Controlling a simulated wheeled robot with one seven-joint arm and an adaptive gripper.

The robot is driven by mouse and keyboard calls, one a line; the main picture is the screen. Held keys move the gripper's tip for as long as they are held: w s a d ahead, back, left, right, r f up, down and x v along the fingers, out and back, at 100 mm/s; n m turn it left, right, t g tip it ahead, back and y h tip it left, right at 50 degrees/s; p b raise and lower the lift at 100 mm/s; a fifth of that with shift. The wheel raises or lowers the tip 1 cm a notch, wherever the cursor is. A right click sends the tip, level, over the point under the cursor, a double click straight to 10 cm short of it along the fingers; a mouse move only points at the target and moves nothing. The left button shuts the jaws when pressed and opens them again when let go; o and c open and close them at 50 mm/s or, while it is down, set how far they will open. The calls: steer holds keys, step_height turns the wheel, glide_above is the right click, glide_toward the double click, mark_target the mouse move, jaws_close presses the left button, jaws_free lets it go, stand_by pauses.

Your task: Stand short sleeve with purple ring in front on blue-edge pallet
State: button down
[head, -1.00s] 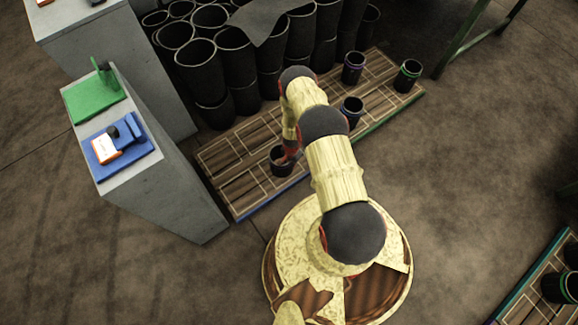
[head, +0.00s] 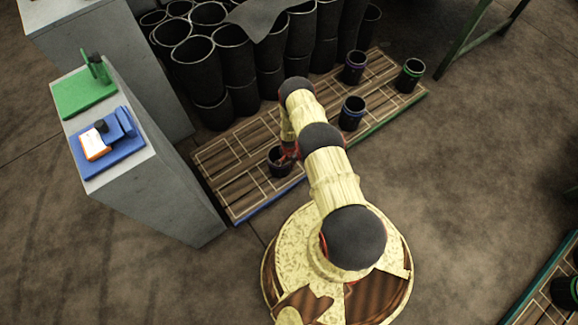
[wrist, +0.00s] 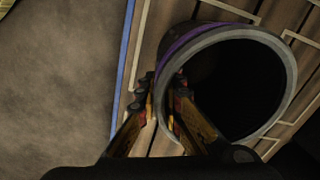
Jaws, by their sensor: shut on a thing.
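The short black sleeve with a purple ring (wrist: 179,42) stands upright at the front of the blue-edge pallet (wrist: 143,38), its open mouth facing the wrist camera. In the head view this sleeve (head: 278,163) is at the pallet's front left part, partly hidden by my gripper (head: 289,153). In the wrist view my gripper (wrist: 163,100) is shut on the near wall of the sleeve, one finger inside the mouth and one outside. The blue edge (wrist: 124,70) runs just left of the sleeve. Whether the base touches the boards is hard to tell.
Other short sleeves stand to the right: one with a blue ring (head: 352,113), one with a purple ring (head: 354,67), one with a green ring (head: 410,75). Tall black sleeves (head: 233,60) crowd behind. A grey plinth (head: 165,190) stands close at the left.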

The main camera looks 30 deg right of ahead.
steer(key=c, duration=2.4)
jaws_free()
steer(key=shift+f, duration=0.1)
steer(key=o, duration=0.4)
steer(key=shift+o, duration=0.2)
